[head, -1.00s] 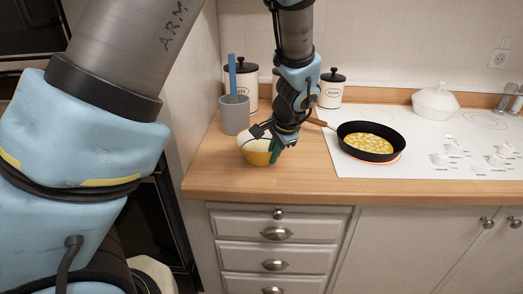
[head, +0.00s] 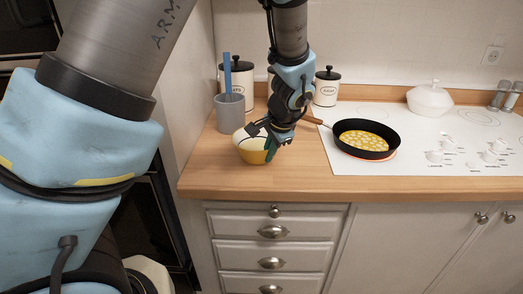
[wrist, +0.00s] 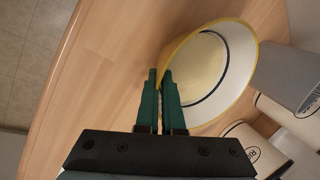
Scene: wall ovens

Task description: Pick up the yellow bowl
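The yellow bowl (head: 252,156), white inside, is on the wooden counter near its front left, below the grey cup. It also shows in the wrist view (wrist: 225,60), where its inside faces the camera. My gripper (head: 270,150) is at the bowl's right side. In the wrist view its two green fingers (wrist: 160,98) are close together, with the near rim of the bowl between them. The fingers look shut on the rim. The fingertips hide part of the rim. The bowl appears to rest on the counter, but a small gap below it cannot be ruled out.
A grey cup (head: 230,115) with a blue utensil stands behind the bowl, near white canisters (head: 326,92). A black pan (head: 366,150) with yellow food sits on the white cooktop (head: 430,165) at right. The counter's front edge (head: 260,190) is close.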

